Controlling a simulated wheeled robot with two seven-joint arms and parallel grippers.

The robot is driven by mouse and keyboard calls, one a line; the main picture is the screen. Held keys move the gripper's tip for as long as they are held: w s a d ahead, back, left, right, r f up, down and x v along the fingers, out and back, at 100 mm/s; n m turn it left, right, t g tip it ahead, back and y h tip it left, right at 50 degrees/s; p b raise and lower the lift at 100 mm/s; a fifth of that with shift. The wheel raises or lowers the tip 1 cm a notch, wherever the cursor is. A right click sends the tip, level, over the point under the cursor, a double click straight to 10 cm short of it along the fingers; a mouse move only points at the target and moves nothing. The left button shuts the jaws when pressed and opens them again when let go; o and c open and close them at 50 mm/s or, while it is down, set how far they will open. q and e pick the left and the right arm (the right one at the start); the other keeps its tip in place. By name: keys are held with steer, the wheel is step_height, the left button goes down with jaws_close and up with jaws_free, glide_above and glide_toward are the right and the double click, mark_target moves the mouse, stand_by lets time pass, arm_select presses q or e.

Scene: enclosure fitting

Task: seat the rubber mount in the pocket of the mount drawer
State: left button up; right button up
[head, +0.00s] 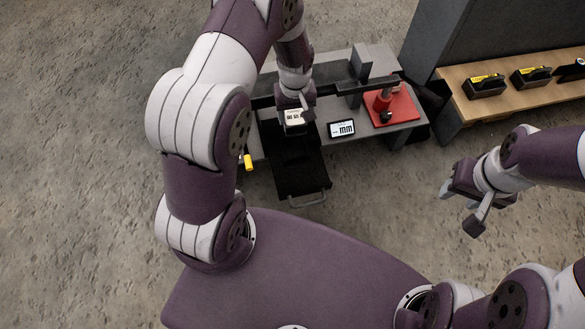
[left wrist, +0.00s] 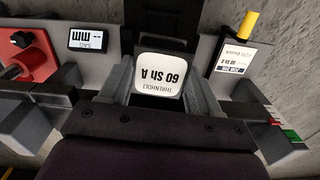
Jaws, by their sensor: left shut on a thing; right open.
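The rubber mount (head: 294,118) is a block with a white top label, which reads "60 Sh A" in the left wrist view (left wrist: 160,75). My left gripper (left wrist: 160,88) is shut on it, one finger on each side. In the head view my left gripper (head: 295,108) is at the back of the black mount drawer (head: 303,181), which is pulled out toward me with its handle in front. I cannot tell the mount's height over the drawer, and the pocket is hidden. My right gripper (head: 460,208) is open and empty, over the floor at the right.
A grey bench (head: 345,70) carries a small "mm" display (head: 341,129) and a red stand (head: 392,108) right of the drawer. A yellow-capped item (head: 248,162) is at its left. A job card (left wrist: 235,60) shows in the left wrist view. A wooden shelf (head: 515,100) holds several black-yellow items.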

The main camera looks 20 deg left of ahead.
mark_target(293, 116)
arm_select(q)
steer(key=f+b, duration=0.2)
steer(key=f, duration=0.1)
steer(key=shift+a+f+n, duration=0.2)
steer(key=shift+f+n, duration=0.05)
steer(key=shift+n, duration=0.05)
steer(key=shift+f+b, duration=0.3)
steer(key=shift+b, duration=0.15)
step_height(293, 116, down, 9)
steer(key=b, duration=0.5)
steer(key=shift+f, duration=0.1)
arm_select(e)
step_height(293, 116, down, 11)
arm_select(q)
steer(key=o, duration=1.3)
steer(key=shift+o, duration=0.2)
step_height(293, 116, up, 12)
steer(key=p, duration=0.7)
steer(key=shift+f, duration=0.15)
steer(key=shift+r, duration=0.4)
steer(key=s+d+r+m+t, duration=0.1)
steer(key=s+d+r+m, duration=0.1)
steer(key=s+r+m, duration=0.5)
steer(key=s+r, duration=0.6)
steer(key=shift+s+d, duration=0.3)
steer(key=shift+d, duration=0.05)
arm_select(e)
step_height(293, 116, up, 8)
steer(key=shift+f, duration=0.2)
